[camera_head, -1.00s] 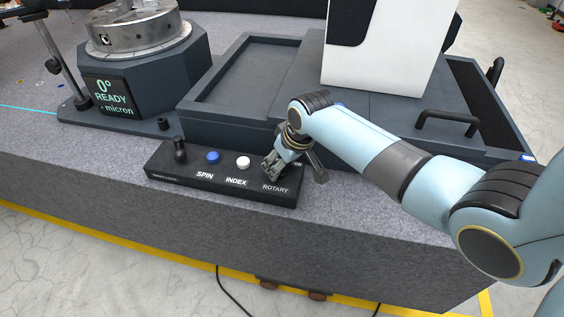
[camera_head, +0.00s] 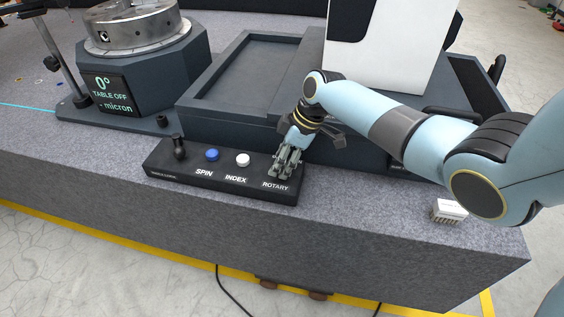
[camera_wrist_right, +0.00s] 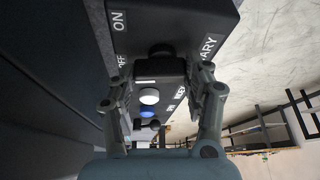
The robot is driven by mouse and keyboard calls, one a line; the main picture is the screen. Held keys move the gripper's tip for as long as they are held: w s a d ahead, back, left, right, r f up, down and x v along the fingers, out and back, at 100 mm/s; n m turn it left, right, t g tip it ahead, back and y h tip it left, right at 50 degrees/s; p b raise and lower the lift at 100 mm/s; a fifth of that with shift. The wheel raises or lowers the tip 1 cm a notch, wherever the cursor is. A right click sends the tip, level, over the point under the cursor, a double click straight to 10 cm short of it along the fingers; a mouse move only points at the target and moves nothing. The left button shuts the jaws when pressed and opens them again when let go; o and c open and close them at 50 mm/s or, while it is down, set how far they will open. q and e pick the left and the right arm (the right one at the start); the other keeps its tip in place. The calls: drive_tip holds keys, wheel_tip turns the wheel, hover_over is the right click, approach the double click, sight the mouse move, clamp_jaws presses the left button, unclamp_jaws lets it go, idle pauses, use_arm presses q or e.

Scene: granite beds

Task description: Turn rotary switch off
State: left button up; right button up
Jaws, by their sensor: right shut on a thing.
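The black control box (camera_head: 222,183) lies on the granite ledge, with a blue SPIN button, a white INDEX button and the ROTARY label on it. My right gripper (camera_head: 284,169) reaches down to the box's right end, over the rotary switch, and hides it in the head view. In the right wrist view the black switch knob (camera_wrist_right: 162,68) with a white mark sits between the two fingers, and the gripper is shut on it. The ON and OFF labels show beside it. The round table's display (camera_head: 110,92) reads "0° TABLE OFF". My left gripper is not in view.
The blue button (camera_head: 212,155) and white button (camera_head: 243,160) sit left of my gripper, with a black lever (camera_head: 179,149) at the box's left end. A dark tray-like bed (camera_head: 250,72) lies behind. A small white block (camera_head: 450,210) lies on the ledge at right.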

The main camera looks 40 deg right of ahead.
drive_tip(key=shift+n+g+b, duration=0.3)
drive_tip(key=shift+n+b, duration=0.15)
drive_tip(key=shift+n, duration=0.55)
drive_tip(key=o, duration=1.2)
drive_tip(key=v, duration=0.7)
drive_tip(key=shift+d+r, duration=0.2)
